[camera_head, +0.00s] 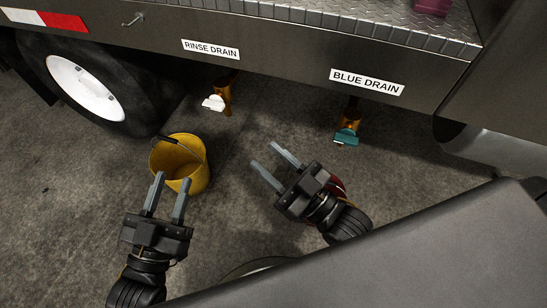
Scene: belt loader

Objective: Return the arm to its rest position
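My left gripper (167,200) is open, with its two grey fingers apart and nothing between them. Its fingertips overlap the lower edge of the yellow bucket (196,179) in the picture; whether they touch it I cannot tell. My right gripper (276,168) is open and empty, to the right of the bucket, with its fingers pointing up and left over the floor. It is below the drains in the picture. Part of a red object (337,187) shows behind the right gripper, mostly hidden.
The vehicle side has a "RINSE DRAIN" label over a brass valve with a white handle (214,103) and a "BLUE DRAIN" label over one with a teal handle (346,137). A wheel (86,88) stands at the left. Concrete floor between bucket and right gripper is clear.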

